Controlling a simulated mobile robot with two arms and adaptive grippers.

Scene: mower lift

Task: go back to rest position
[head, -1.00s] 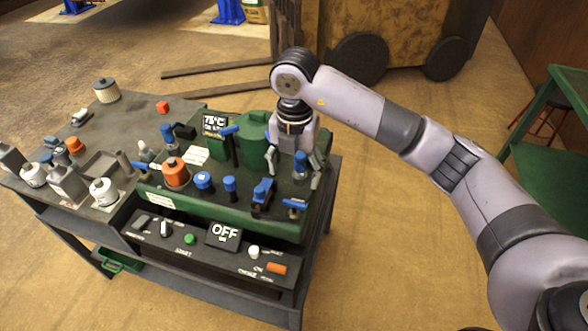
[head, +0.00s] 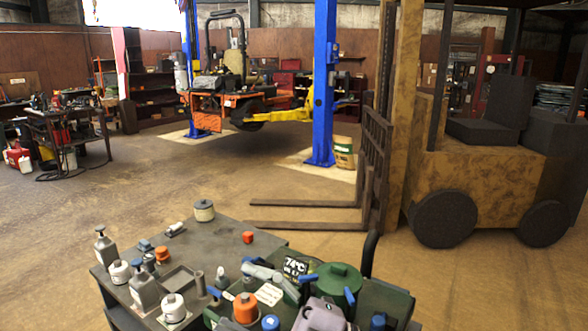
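In the head view a lilac-grey part of my arm (head: 318,316) shows at the bottom edge, over the front of the green machine (head: 375,300). A grey jointed piece (head: 268,274) lies just up and left of it. I cannot tell if that is a finger of my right gripper. Most of the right arm is below the picture, and whether its gripper is open or shut does not show. My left arm and gripper are not in view.
A blue lift post (head: 323,90) and an orange mower (head: 222,105) are farther back.

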